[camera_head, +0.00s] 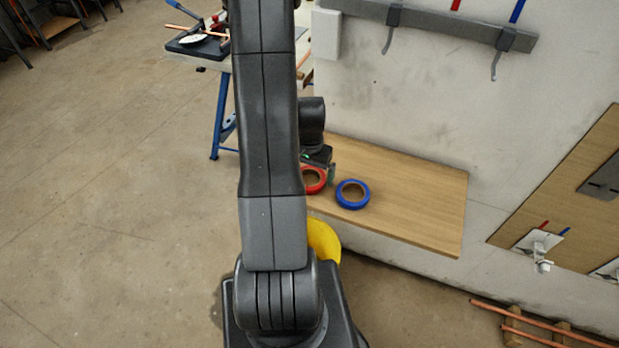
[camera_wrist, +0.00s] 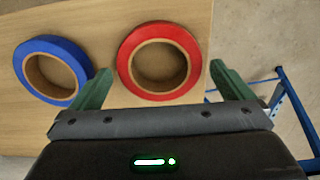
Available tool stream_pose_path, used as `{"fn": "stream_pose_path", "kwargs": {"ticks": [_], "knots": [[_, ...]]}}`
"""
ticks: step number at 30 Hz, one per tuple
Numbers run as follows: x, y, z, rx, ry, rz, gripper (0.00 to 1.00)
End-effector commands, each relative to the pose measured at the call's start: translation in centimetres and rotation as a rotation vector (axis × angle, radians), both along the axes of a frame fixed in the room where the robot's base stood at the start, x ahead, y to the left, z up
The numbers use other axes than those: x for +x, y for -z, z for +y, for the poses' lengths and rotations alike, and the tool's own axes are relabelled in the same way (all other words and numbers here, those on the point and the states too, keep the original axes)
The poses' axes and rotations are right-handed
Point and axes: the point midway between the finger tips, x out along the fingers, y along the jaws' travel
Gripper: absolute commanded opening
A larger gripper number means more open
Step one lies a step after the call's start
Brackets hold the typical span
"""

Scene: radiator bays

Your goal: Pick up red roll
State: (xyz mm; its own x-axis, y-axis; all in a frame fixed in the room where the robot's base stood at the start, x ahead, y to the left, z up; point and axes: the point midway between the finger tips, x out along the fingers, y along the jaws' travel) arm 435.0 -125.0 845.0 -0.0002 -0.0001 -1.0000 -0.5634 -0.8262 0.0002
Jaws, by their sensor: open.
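The red roll (camera_wrist: 128,80) is a ring of red tape with a tan core, lying flat on a wooden shelf. In the head view the red roll (camera_head: 319,186) is partly hidden behind my arm. My gripper (camera_wrist: 165,82) is open, with a green finger to each side of the red roll's near part in the wrist view. I cannot tell how far above the roll the fingers are. In the head view my gripper (camera_head: 322,166) shows just over the roll, partly hidden by my arm.
A blue roll (camera_head: 352,203) lies close to the right of the red one, and at left in the wrist view (camera_wrist: 78,62). The wooden shelf (camera_head: 425,200) is bare further right. A blue-legged bench (camera_head: 217,125) stands behind at left. Copper pipes (camera_head: 540,325) lie on the floor.

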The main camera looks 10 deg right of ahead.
Motion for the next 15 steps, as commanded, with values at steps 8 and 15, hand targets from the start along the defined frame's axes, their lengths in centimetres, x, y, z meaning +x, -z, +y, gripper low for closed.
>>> {"fn": "stream_pose_path", "kwargs": {"ticks": [8,15], "knots": [[-0.01,0.95,-0.02,0.0,0.0,0.0,1.0],[-0.01,0.93,-0.02,0.0,0.0,0.0,0.78]]}}
